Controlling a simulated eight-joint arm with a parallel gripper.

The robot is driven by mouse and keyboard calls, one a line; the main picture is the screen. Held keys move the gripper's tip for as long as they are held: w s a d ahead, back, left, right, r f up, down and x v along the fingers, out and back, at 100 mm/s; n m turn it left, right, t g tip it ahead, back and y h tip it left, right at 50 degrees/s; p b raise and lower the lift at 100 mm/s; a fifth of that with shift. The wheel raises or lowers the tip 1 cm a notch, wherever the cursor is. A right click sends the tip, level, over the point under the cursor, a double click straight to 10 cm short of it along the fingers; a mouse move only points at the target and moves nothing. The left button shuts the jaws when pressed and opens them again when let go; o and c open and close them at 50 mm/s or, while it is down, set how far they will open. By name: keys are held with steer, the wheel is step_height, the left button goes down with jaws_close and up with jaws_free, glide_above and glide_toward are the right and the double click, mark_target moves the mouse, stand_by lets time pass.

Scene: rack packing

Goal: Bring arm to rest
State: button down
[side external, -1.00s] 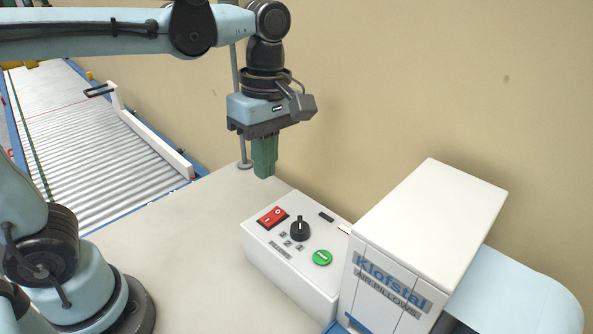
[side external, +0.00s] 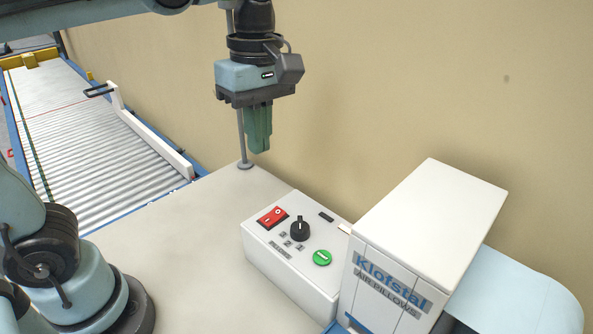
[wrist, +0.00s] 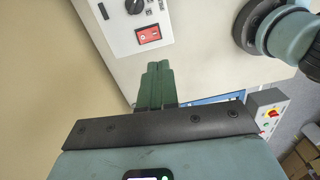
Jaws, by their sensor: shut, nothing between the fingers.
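My gripper (side external: 258,148) is in the upper middle of the side view, pointing down, with its green fingers together and nothing between them. It hangs in the air above the back part of the table, near a thin upright post. In the wrist view the shut green fingers (wrist: 157,68) reach toward the table, and my arm's base shows at the upper right.
A white control box (side external: 290,255) with a red switch, a black knob and a green button stands on the pale table (side external: 195,235). The Klofstal air pillow machine (side external: 430,220) is at the right. A roller conveyor (side external: 90,140) runs at the left. The post (side external: 242,140) stands behind the gripper.

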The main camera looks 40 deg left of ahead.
steer(key=a+f+m+t, duration=0.7)
steer(key=f+m, duration=0.3)
steer(key=m, duration=0.7)
steer(key=shift+s+f+t, duration=0.15)
steer(key=shift+f+t, duration=0.1)
steer(key=shift+t, duration=0.15)
steer(key=c, duration=1.8)
jaws_free()
steer(key=shift+a, duration=0.1)
steer(key=shift+c, duration=0.2)
